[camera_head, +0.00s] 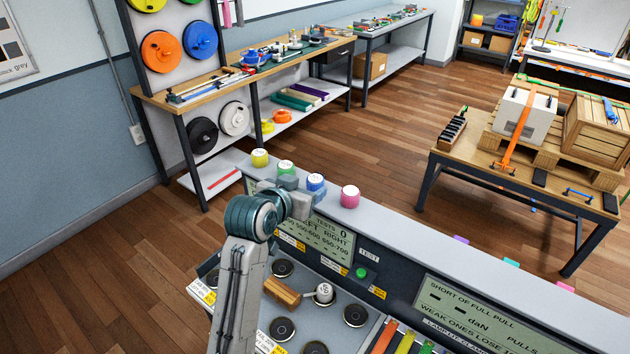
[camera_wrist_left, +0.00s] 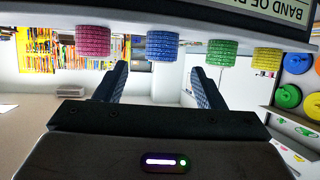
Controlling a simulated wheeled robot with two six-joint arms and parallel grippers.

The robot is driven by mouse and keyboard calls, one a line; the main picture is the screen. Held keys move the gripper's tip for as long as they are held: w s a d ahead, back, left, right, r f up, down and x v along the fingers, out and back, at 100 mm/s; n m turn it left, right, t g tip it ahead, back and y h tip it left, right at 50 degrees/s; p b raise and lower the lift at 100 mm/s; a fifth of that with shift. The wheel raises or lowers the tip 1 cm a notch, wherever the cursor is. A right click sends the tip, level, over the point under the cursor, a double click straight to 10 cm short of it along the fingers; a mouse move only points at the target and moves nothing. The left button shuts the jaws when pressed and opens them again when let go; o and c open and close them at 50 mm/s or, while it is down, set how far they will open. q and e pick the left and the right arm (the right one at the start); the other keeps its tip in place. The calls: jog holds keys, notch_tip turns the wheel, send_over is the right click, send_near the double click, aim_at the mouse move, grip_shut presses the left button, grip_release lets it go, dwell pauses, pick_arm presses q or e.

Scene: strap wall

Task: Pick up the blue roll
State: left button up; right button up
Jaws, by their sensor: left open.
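The blue roll (camera_head: 316,182) stands on the grey ledge (camera_head: 385,219) of the console, between the green roll (camera_head: 286,168) and the pink roll (camera_head: 350,197). It has a white top. My left gripper (camera_head: 297,192) is open and close to the blue roll on its near side. In the left wrist view, which is upside down, the blue roll (camera_wrist_left: 162,45) shows in the gap between the open fingers (camera_wrist_left: 160,72), apart from both. Nothing is held. My right gripper is not in view.
The green roll (camera_wrist_left: 221,52) and pink roll (camera_wrist_left: 93,40) flank the blue roll closely, and a yellow roll (camera_head: 260,158) stands beyond the green one. Below the ledge are a display (camera_head: 325,235), a green button (camera_head: 361,272) and a wooden-handled tool (camera_head: 282,292).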

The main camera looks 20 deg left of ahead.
aim_at(314, 180)
pick_arm(q)
jog(key=shift+x, duration=0.85)
jog(key=shift+w+p, duration=0.3)
jog(key=shift+p, duration=0.2)
jog(key=p+x, duration=0.1)
jog(key=x, duration=0.1)
jog(key=p+x, duration=0.1)
jog(key=x, duration=0.1)
jog(key=shift+w+r+p, duration=0.1)
jog(key=shift+r+p, duration=0.15)
jog(key=shift+p, duration=0.05)
jog(key=shift+w+f, duration=0.25)
jog(key=shift+f, duration=0.05)
jog(key=c, duration=1.1)
